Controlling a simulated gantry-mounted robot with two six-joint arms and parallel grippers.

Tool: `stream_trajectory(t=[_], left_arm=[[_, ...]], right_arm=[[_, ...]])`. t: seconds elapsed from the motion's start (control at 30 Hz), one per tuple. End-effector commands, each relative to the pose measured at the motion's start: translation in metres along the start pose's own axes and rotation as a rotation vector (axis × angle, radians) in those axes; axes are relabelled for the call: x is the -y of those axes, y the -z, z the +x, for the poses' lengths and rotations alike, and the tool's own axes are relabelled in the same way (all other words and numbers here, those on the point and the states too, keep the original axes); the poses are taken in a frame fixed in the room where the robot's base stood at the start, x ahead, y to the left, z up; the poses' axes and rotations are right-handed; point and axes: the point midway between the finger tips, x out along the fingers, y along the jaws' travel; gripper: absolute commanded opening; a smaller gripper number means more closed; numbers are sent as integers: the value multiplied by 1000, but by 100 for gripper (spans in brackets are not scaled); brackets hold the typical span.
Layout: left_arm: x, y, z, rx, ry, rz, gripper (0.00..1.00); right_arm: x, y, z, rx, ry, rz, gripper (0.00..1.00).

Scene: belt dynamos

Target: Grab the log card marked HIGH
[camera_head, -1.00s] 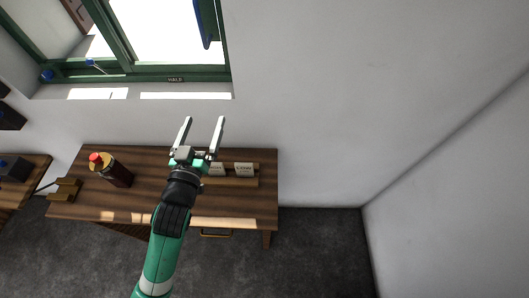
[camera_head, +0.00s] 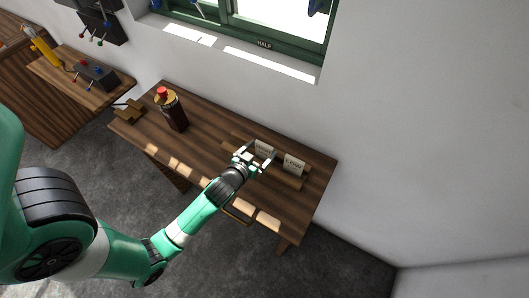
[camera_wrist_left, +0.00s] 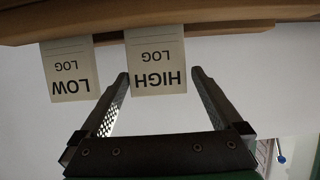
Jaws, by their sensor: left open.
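The HIGH log card (camera_wrist_left: 156,62) is a white card with black print, upside down in the left wrist view, held in a wooden rack (camera_wrist_left: 215,28). My left gripper (camera_wrist_left: 160,74) is open, with one fingertip on each side of the card and small gaps between. The LOW log card (camera_wrist_left: 68,72) stands beside it, outside the fingers. In the head view my left gripper (camera_head: 254,157) is at the left card (camera_head: 264,148), partly covering it; the other card (camera_head: 294,164) stands to its right. My right gripper is not in view.
The rack is on a dark wooden desk (camera_head: 205,140) below a green-framed window. A dark red bottle-like object with a red top (camera_head: 171,110) stands on the desk's left part. A side bench (camera_head: 75,75) with a control box is at upper left.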

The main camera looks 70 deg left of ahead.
Motion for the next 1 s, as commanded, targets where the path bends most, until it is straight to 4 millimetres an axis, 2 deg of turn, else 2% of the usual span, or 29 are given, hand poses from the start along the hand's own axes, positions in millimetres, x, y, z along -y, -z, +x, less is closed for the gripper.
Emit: stream_trajectory(t=[0.17, 0.3, 0.43, 0.67, 0.77, 1.0], left_arm=[[-1, -1, 8, 0, 0, -1, 100], [-3, -3, 33, -1, 0, -1, 100], [-3, -3, 50, 0, 0, -2, 100], [-3, -2, 52, 0, -1, -1, 100], [-3, -2, 52, 0, -1, -1, 86], [-3, -2, 52, 0, 0, -1, 42]], right_arm=[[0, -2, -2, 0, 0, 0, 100], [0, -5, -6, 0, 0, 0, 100], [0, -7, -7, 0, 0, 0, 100], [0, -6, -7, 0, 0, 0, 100], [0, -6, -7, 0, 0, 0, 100], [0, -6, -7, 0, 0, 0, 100]])
